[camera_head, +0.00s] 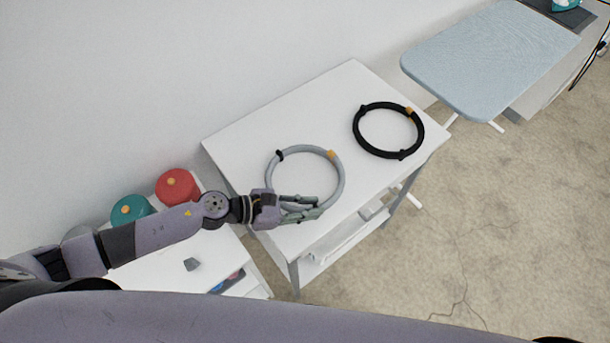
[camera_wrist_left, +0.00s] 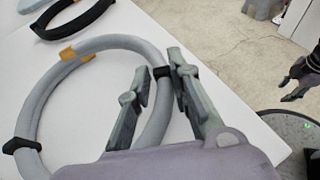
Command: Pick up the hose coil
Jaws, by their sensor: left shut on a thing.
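A grey hose coil (camera_head: 340,180) with an orange band and black ties lies on the white table (camera_head: 280,118). It also shows in the left wrist view (camera_wrist_left: 42,92). My left gripper (camera_head: 309,206) is at the coil's near side. In the left wrist view, the fingers of my left gripper (camera_wrist_left: 158,68) stand on either side of the grey hose, shut on it beside a black tie. The coil looks flat on or very near the tabletop. A black hose coil (camera_head: 358,138) with an orange band lies apart, farther right. My right gripper (camera_wrist_left: 297,86) shows small at the right edge of the left wrist view.
A low white unit (camera_head: 150,272) at the left holds a red round container (camera_head: 178,187) and a teal one (camera_head: 128,212), near my left arm. A blue ironing board (camera_head: 490,55) stands beyond the table at the right. The concrete floor (camera_head: 500,220) to the right is clear.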

